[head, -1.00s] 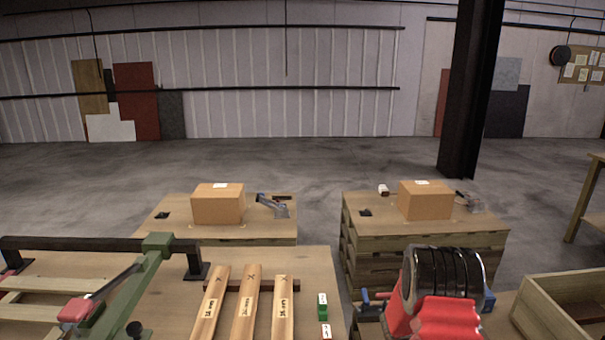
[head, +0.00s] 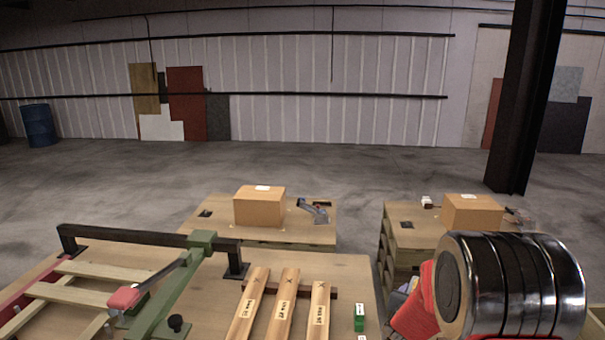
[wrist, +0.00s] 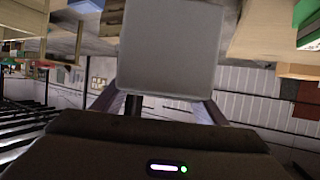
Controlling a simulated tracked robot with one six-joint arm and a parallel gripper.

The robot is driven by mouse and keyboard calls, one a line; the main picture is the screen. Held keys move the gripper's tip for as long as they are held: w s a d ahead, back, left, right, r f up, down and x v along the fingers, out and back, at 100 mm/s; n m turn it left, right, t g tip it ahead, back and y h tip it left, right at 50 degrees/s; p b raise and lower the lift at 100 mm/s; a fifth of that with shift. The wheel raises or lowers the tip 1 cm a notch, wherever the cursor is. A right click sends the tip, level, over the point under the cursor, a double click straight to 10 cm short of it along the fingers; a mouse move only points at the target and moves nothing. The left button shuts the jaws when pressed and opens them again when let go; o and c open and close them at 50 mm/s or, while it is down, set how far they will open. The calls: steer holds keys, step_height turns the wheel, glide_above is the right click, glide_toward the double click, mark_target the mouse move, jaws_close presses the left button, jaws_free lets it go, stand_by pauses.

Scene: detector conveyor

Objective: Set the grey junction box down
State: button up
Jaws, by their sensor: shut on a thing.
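The grey junction box (wrist: 170,48) fills the upper middle of the wrist view as a flat grey square face. My gripper (wrist: 165,105) is shut on it, with a finger showing at each lower side of the box. The wrist view looks tilted or upside down, with the wall low and wooden surfaces high. In the head view neither the box nor the gripper shows; only my red and chrome arm links stand at the lower right.
A wooden bench (head: 340,275) holds a green-handled frame (head: 175,275), marked wooden pieces (head: 283,305) and a small green block (head: 359,318). Behind stand two pallet tables with cardboard boxes (head: 259,207) (head: 472,213). A dark column (head: 525,100) rises at right.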

steer(key=s+a+r+n+t+y, duration=0.1)
steer(key=s+a+r+n+y, duration=0.1)
steer(key=a, duration=0.7)
steer(key=s+a+r+n+t+y, duration=0.1)
steer(key=s+a+r+n+y, duration=0.2)
steer(key=a, duration=0.6)
steer(key=shift+s+a+n+y, duration=0.2)
steer(key=shift+s+n+y, duration=0.15)
steer(key=shift+n+y, duration=0.55)
steer(key=shift+d, duration=0.1)
